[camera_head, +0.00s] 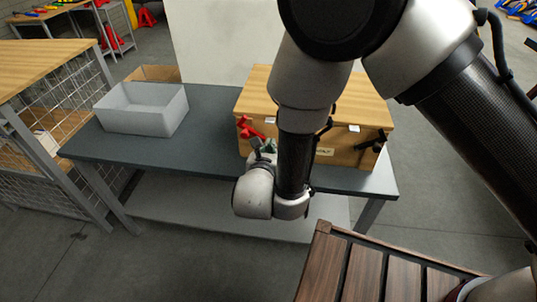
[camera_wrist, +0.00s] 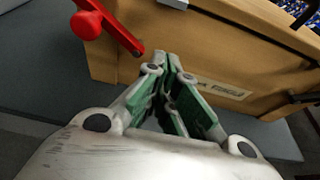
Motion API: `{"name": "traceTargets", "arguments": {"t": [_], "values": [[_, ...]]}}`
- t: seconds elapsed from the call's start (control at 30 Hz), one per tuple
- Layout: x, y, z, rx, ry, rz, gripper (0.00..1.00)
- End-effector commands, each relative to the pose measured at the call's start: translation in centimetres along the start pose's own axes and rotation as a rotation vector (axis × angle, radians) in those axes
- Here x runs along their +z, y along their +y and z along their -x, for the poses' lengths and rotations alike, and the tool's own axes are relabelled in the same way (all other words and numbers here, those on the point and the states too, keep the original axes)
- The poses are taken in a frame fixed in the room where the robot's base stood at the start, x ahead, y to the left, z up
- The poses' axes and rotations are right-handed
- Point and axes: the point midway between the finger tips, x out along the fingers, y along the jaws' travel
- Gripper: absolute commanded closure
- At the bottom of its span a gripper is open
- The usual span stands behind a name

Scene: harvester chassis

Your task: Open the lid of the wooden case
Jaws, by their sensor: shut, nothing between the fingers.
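The wooden case (camera_head: 345,156) stands on the right part of the dark grey table. Its lid (camera_head: 362,100) looks shut, and my arm hides part of the case. A red lever (camera_head: 248,128) sits at the left of the front face; it also shows in the wrist view (camera_wrist: 112,24). A black lever (camera_head: 372,141) is at the right. My gripper (camera_wrist: 167,60) is shut and empty, its fingertips at the front face between the levers, nearer the red one. Whether they touch the wood cannot be told. In the head view my wrist partly hides the gripper.
The table (camera_head: 205,148) also holds an open grey bin (camera_head: 140,119) at its left, with bare tabletop between bin and case. A brown box (camera_head: 155,73) is behind the bin. A wire-sided bench (camera_head: 45,130) stands at far left. A slatted wooden surface (camera_head: 365,272) is in front.

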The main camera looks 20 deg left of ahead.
Motion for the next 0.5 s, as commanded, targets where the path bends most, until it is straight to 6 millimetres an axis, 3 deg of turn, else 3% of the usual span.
{"name": "traceTargets", "arguments": {"t": [0.17,0.3,0.5], "values": [[0.0,-0.1,-3.8,-0.004,-0.001,-0.002,1.00],[2.4,0.0,-2.6,0.001,-0.002,-0.002,1.00],[3.7,0.0,-2.1,0.000,0.000,-0.001,1.00]]}}
